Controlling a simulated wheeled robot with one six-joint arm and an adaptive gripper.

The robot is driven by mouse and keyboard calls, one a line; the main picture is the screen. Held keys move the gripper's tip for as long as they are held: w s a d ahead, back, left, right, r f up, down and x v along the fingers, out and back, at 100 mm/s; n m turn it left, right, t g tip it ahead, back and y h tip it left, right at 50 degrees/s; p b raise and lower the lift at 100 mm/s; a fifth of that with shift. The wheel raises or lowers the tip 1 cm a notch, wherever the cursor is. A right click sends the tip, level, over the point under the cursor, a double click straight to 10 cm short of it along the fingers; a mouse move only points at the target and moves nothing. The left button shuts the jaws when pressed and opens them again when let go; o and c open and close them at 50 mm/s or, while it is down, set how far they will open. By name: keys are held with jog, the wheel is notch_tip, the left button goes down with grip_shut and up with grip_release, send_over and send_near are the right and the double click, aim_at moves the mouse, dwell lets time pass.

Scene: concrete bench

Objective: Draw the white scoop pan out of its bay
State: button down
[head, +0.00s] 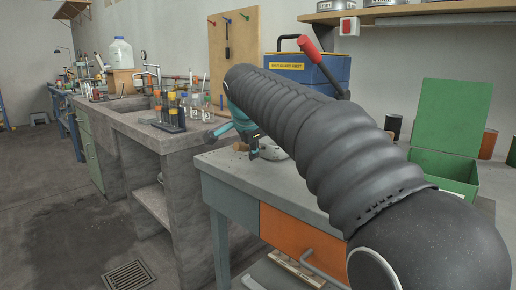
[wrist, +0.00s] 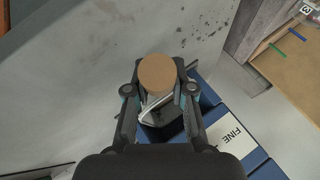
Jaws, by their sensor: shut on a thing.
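My gripper (wrist: 157,88) is shut on a handle with a round tan end (wrist: 157,72), which sits between the two fingers in the wrist view. Below it a curved white piece, apparently the white scoop pan (wrist: 152,107), shows in front of a dark opening. Its far part is hidden behind the handle and gripper. Blue walls and a white label reading FINE (wrist: 232,136) are beside that opening. In the head view my gripper (head: 247,143) is low over the grey bench, with a whitish shape (head: 272,151) beside it; my arm hides much of that area.
A blue box (head: 300,72) with a red-handled lever stands behind my arm. An open green box (head: 450,118) is at the right. A rack of bottles (head: 170,112) stands on the concrete counter to the left. The bench's front left top (head: 235,170) is clear.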

jog(key=shift+s, duration=0.1)
jog(key=c, duration=0.9)
grip_release()
jog(key=shift+d, duration=0.15)
jog(key=shift+s+r, duration=0.15)
jog(key=shift+r, duration=0.1)
jog(key=v, duration=1.1)
jog(key=shift+s+r, duration=0.1)
jog(key=shift+r, duration=0.05)
